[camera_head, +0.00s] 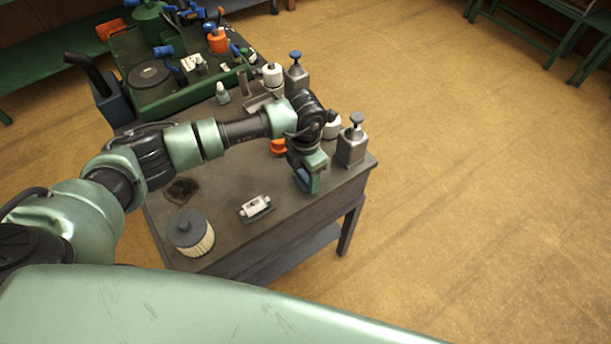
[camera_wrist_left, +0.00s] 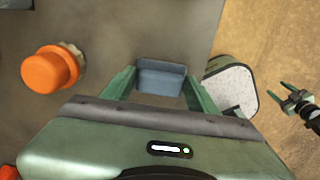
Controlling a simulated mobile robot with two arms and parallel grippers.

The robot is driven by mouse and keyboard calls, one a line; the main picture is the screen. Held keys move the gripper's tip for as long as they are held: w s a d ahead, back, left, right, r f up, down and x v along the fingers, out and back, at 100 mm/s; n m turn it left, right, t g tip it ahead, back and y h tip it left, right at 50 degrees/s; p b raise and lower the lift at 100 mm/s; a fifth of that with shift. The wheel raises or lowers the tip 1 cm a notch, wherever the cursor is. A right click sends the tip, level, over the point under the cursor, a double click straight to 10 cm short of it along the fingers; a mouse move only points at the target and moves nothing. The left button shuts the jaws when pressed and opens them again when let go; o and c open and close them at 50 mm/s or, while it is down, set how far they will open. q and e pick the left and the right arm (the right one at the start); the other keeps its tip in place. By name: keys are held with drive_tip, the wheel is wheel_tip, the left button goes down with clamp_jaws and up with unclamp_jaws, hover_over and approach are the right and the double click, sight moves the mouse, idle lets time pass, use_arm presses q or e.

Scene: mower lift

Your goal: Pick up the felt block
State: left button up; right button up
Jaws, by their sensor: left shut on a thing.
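The felt block (camera_wrist_left: 161,78) is a small blue-grey block over the grey table top in the left wrist view. My left gripper (camera_wrist_left: 158,88) is shut on it, with one green finger at each side. In the head view my left gripper (camera_head: 307,181) points down at the table's right front corner, and it mostly hides the block. I cannot tell whether the block touches the table. My right gripper (camera_wrist_left: 288,93) shows small at the right of the left wrist view, over the floor, with its two green fingers apart and nothing between them.
An orange-capped item (camera_wrist_left: 50,70) stands close to the left gripper. A metal pump can (camera_head: 352,145) is just behind it. A pleated filter (camera_head: 191,234) and a small boxed part (camera_head: 256,208) are near the front. The green mower (camera_head: 160,85) fills the table's back.

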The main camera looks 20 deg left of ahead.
sight(305, 175)
use_arm(q)
wheel_tip(305, 175, up, 20)
drive_tip(key=b, duration=0.4)
